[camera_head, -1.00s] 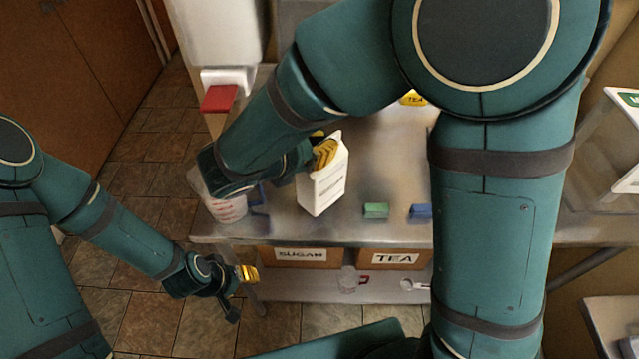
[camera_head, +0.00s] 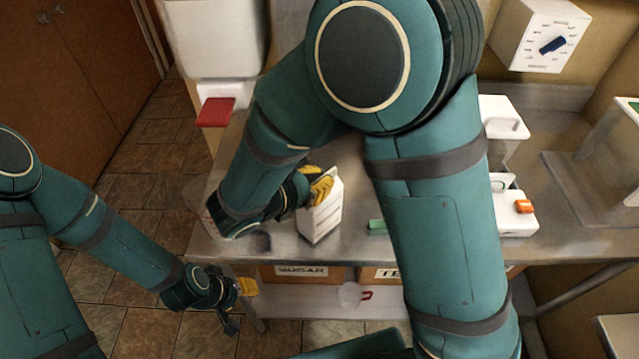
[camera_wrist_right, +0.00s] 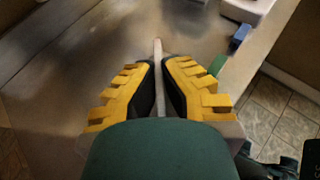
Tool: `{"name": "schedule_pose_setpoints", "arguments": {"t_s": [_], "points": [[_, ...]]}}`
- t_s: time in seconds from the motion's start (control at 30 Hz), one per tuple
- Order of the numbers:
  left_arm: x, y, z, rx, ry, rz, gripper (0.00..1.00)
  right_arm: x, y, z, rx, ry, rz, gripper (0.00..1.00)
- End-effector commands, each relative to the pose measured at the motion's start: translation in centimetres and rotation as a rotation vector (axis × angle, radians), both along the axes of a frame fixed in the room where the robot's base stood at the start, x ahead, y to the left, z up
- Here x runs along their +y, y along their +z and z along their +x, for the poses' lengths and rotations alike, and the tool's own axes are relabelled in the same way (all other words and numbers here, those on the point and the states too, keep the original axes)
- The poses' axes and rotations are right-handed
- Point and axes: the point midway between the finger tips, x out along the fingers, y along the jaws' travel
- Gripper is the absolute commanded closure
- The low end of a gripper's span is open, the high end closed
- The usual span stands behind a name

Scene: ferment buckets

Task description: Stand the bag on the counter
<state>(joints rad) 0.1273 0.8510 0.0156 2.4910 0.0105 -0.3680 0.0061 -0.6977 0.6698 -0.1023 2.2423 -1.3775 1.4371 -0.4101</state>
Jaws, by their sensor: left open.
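The white bag (camera_head: 324,218), with lines of small print, is upright at the front of the steel counter (camera_head: 345,247), left of the big arm link. I cannot tell whether its base touches the counter. My right gripper (camera_head: 320,187) is at the bag's top, yellow fingers pointing right. In the right wrist view the right gripper (camera_wrist_right: 159,68) has its dark pads closed on either side of the bag's thin pale top edge (camera_wrist_right: 157,48). My left gripper (camera_head: 243,296) is open and empty, below and left of the counter's front edge.
A green block (camera_head: 377,226) lies right of the bag; a blue block (camera_wrist_right: 240,36) shows in the wrist view. A white device with an orange part (camera_head: 524,207) stands farther right. My right arm hides the counter's middle.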

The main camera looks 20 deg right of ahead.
Motion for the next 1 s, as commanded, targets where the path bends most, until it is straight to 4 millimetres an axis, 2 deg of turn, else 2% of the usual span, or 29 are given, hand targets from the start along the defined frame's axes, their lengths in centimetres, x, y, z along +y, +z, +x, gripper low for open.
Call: {"name": "schedule_pose_setpoints", "arguments": {"t_s": [0.07,0.43,0.5,0.53,0.9,1.0], "points": [[-0.01,-0.23,-0.06,0.002,-0.001,0.000,0.53,-0.04,-0.82,0.00,0.000,-0.001,-0.001,1.00],[-0.02,-0.47,-0.13,0.002,-0.002,0.000,0.53,-0.02,-1.16,0.01,-0.001,0.000,0.000,1.00],[-0.02,-0.38,-0.14,0.003,-0.002,0.000,0.53,-0.03,-1.10,0.00,0.000,-0.001,0.000,0.74],[-0.02,-0.38,-0.14,0.003,-0.002,0.000,0.53,-0.03,-1.09,0.00,0.000,-0.001,0.000,0.66],[0.00,-0.07,-0.06,0.002,-0.001,0.000,0.53,-0.03,-0.67,0.00,-0.002,-0.001,0.001,0.66],[0.01,0.00,0.00,0.000,0.000,0.000,0.53,0.87,-0.27,-0.40,-0.002,0.002,0.002,0.66]]}}
